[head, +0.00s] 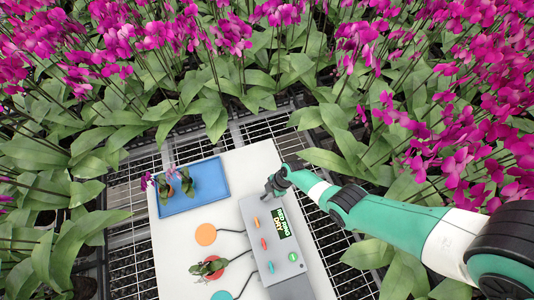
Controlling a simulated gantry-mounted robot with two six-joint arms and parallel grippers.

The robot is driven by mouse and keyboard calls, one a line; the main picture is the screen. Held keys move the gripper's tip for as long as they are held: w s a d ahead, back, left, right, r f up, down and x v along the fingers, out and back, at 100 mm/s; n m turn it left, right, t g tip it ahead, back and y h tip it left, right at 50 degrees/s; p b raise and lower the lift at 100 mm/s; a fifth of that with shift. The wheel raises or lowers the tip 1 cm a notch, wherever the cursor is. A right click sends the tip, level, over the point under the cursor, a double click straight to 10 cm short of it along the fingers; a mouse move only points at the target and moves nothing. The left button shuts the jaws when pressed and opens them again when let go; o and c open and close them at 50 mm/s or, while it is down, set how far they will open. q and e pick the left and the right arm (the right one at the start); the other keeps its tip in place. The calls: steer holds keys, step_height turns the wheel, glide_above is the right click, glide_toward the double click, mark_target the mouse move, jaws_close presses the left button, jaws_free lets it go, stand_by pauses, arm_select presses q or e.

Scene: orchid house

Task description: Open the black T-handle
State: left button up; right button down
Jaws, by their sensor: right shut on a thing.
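A grey control box (251,221) lies on the white board, with a dark display (281,222) showing bright lettering. Small orange, red and teal pieces sit along its left side, and a green button (293,257) is near its front. My left gripper is not in view.
A blue tray (207,204) with small potted orchids is at the white board's (227,165) back left. Orange (206,234), red and teal (222,296) discs lie left of the box, with dark cables. A plant covers the red disc. Dense magenta orchids surround the mesh bench.

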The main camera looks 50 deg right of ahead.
steer(key=shift+n, duration=0.5)
steer(key=c, duration=0.9)
jaws_free()
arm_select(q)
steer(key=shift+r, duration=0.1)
arm_select(e)
steer(key=shift+r, duration=0.1)
